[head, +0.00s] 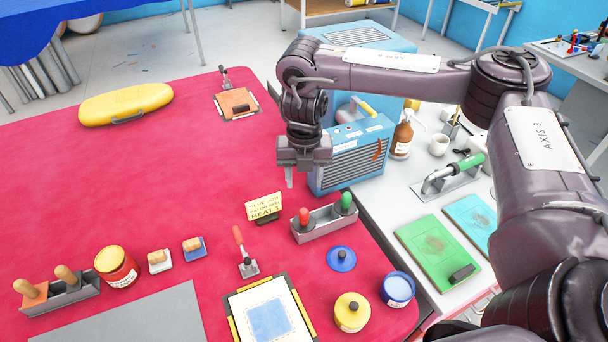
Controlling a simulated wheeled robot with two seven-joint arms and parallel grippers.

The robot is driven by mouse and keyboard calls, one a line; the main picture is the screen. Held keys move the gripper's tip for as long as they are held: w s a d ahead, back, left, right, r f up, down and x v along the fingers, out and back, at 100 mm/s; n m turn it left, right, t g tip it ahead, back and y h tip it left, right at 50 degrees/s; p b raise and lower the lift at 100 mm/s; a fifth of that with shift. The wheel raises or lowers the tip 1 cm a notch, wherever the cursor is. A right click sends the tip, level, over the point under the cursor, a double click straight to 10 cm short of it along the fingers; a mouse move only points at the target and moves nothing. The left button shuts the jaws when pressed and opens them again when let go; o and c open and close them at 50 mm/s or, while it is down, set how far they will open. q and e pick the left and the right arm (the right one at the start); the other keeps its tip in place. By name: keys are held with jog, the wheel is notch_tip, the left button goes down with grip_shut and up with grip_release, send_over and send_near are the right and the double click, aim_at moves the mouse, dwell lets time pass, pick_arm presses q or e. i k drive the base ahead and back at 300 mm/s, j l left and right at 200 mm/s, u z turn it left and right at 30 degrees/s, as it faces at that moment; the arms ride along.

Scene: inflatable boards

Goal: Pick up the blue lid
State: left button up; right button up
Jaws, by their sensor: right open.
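The blue lid (341,260) is a flat round disc with a dark knob. It lies on the red table (200,225) near its right edge, apart from the blue pot (398,292) to its lower right, which shows a pale inside. My right gripper (291,178) points down over the table, above and to the left of the lid in the picture and well apart from it. It is open, with nothing seen between its fingers. My left gripper is not in view.
A yellow-lidded pot (352,311) stands just below the lid. A grey holder (325,222) with red and green handles stands behind it, beside a yellow sign (264,206). A blue heater box (352,155) is near my right gripper. The table's left middle is clear.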

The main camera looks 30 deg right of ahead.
aim_at(341, 258)
jog(key=k, duration=1.5)
